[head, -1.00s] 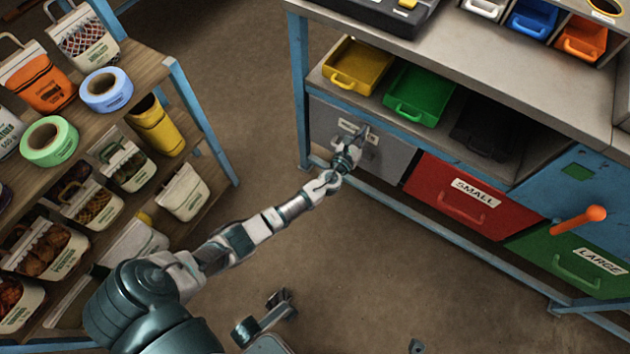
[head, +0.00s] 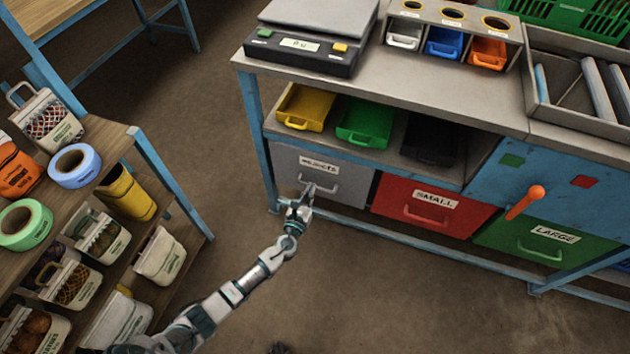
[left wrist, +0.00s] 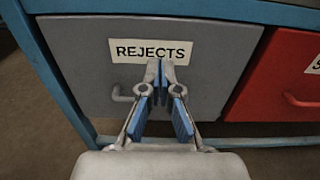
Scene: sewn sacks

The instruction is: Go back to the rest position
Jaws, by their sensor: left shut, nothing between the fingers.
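My left gripper (head: 302,203) is in front of the grey drawer labelled REJECTS (head: 345,187), at the lower left of the workbench. In the left wrist view the gripper (left wrist: 160,75) points at the drawer front, its fingers together and empty. The drawer's handle (left wrist: 122,94) shows to the left of the fingers; I cannot tell whether a finger touches it. The drawer looks closed. My left arm reaches up from the bottom of the head view. My right gripper is not in view.
A red SMALL drawer (head: 445,206) and a green LARGE drawer (head: 540,240) sit to the right. An orange lever (head: 525,202) sticks out above them. A shelf rack (head: 115,145) with sacks and tape rolls stands at the left.

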